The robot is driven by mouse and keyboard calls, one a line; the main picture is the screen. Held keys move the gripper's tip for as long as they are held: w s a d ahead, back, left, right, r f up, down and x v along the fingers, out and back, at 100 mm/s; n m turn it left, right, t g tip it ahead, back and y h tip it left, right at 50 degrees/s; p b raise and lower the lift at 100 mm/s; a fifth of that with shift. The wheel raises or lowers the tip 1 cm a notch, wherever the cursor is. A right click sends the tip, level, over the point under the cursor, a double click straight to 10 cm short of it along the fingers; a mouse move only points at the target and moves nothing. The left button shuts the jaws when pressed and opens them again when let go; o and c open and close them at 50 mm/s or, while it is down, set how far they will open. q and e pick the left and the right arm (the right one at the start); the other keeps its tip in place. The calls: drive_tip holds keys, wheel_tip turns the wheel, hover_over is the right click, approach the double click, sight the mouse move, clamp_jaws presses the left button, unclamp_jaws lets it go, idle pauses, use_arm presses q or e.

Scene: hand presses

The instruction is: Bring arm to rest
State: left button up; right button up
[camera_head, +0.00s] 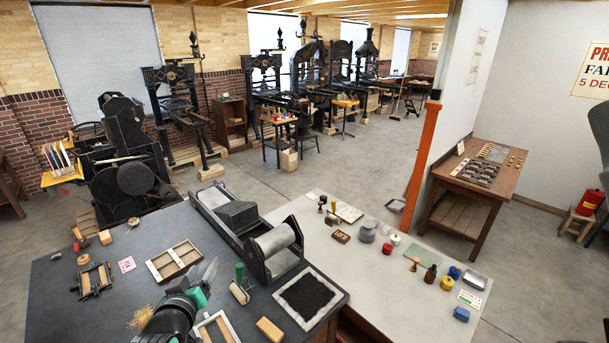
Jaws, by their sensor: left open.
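My left arm (170,318) comes in at the bottom, over the dark worktop (60,275). My left gripper (207,277) is open, with grey fingers and a green part at its base. Nothing shows between its fingers. It is beside a wooden frame (174,262) with compartments and left of a green-handled roller (240,289). A second frame (217,328) lies close to the arm and is partly cut off. My right gripper does not show.
A long press bed with a roller (272,245) stands right of my gripper. A framed black slab (306,297) and a tan block (269,329) lie near the front edge. The pale worktop (350,262) holds jars, stamps and blue items. Several iron presses stand behind.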

use_arm(q)
drive_tip(key=s+d+r+m+t+h, duration=0.1)
drive_tip(key=s+d+r+t, duration=0.15)
drive_tip(key=r, duration=0.75)
drive_tip(key=s+d+r+m+t, duration=0.1)
drive_tip(key=s+d+r+t, duration=0.15)
drive_tip(key=r, duration=0.65)
drive_tip(key=s+d+r+m+t+h, duration=0.1)
drive_tip(key=s+d+r+t, duration=0.15)
drive_tip(key=r, duration=0.75)
drive_tip(key=s+r+m+t, duration=0.1)
drive_tip(key=s+r+t, duration=0.1)
drive_tip(key=s+r, duration=0.4)
drive_tip(key=s+r+m+t+h, duration=0.1)
drive_tip(key=s+r+t, duration=0.2)
drive_tip(key=s+r, duration=0.3)
drive_tip(key=s+d, duration=0.1)
drive_tip(key=s, duration=0.4)
drive_tip(key=shift+r, duration=0.4)
drive_tip(key=shift+s+m+t+h, duration=0.25)
drive_tip(key=shift+m+h, duration=0.25)
drive_tip(key=shift+m, duration=0.2)
drive_tip(key=shift+c, duration=0.2)
